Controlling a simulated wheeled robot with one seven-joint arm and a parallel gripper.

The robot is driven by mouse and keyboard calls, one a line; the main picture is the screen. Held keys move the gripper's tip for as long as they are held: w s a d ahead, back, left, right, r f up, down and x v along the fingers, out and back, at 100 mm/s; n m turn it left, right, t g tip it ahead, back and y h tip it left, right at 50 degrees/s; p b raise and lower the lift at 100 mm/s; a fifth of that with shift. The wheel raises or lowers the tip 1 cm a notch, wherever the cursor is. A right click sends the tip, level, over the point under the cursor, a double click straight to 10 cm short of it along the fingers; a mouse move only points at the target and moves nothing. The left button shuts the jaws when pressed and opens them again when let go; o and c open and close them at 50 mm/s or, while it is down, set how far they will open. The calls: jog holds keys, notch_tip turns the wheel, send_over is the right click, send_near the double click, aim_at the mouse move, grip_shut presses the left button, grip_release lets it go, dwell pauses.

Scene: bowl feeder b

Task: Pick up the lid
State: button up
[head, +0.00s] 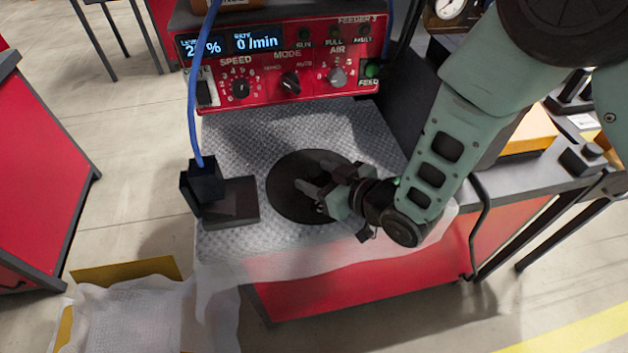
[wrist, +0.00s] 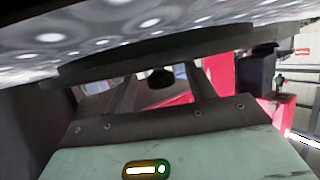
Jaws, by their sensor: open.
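The lid (head: 283,190) is a flat dark round disc lying on the grey patterned surface, in the middle of the head view. My gripper (head: 317,177) is over its right half, with the fingers pointing left and apart. In the wrist view the lid (wrist: 95,71) shows nearly edge-on and upside down, with the patterned surface above it. A small dark knob (wrist: 160,79) sticks out from the lid. My gripper (wrist: 161,86) is open, with one finger on each side of the knob. I see gaps between the knob and both fingers. My gripper hides the knob in the head view.
A red control panel (head: 285,95) with dials stands behind the patterned surface (head: 235,130). A dark block (head: 203,182) with a blue cable (head: 192,115) stands left of the lid. A translucent sheet (head: 300,262) hangs over the front edge. A red cabinet (head: 40,165) is at far left.

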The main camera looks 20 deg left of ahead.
grip_shut()
jog(key=shift+r, duration=0.1)
